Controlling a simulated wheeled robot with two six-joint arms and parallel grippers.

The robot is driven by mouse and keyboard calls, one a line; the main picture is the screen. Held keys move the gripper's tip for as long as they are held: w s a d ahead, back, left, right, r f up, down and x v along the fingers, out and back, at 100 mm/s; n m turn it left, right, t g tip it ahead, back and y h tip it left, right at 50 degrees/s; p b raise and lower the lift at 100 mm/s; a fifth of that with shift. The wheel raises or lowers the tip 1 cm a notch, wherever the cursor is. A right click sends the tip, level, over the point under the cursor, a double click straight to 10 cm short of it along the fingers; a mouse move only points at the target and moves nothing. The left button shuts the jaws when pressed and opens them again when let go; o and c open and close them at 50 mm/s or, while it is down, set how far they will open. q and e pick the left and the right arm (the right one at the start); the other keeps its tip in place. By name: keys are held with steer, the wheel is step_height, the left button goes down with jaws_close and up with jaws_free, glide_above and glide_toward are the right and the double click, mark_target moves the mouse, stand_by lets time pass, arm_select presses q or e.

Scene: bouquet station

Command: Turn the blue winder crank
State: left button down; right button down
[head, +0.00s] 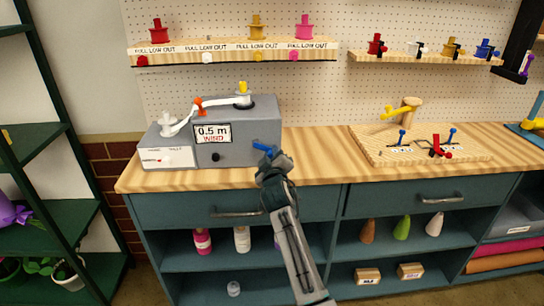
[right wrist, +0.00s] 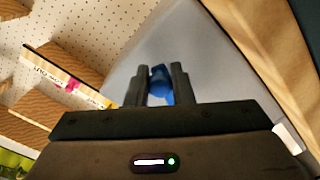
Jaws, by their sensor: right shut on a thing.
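The grey winder box (head: 255,118) stands on the wooden counter and has a label reading "0.5 m WIND". The blue crank (head: 265,147) sticks out by the right end of its front. My right gripper (head: 268,158) comes up from below and is shut on the blue crank. In the right wrist view the blue crank (right wrist: 160,84) sits between the two dark fingers (right wrist: 157,80), in front of the grey box surface (right wrist: 205,60). Where the crank joins the box is not clear. My left gripper is not in view.
A white linkage with orange and yellow parts (head: 215,101) lies on top of the box. A wooden board with small levers (head: 375,150) is on the counter to the right. Shelves with coloured spools (head: 304,27) hang behind. Blue drawers (head: 320,208) are below the counter.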

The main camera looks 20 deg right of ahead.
steer(key=c, duration=1.4)
jaws_free()
steer(key=shift+r, duration=0.3)
steer(key=shift+c, duration=0.2)
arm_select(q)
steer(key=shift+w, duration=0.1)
arm_select(e)
steer(key=shift+o, duration=0.9)
steer(key=shift+w+a+f, duration=0.1)
steer(key=shift+f, duration=0.05)
steer(key=shift+s+f, duration=0.15)
steer(key=shift+s, duration=0.15)
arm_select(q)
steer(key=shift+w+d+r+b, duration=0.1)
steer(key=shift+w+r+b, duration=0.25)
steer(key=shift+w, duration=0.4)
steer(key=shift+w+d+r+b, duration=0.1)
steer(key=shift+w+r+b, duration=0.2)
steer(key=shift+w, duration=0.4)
arm_select(e)
steer(key=v, duration=1)
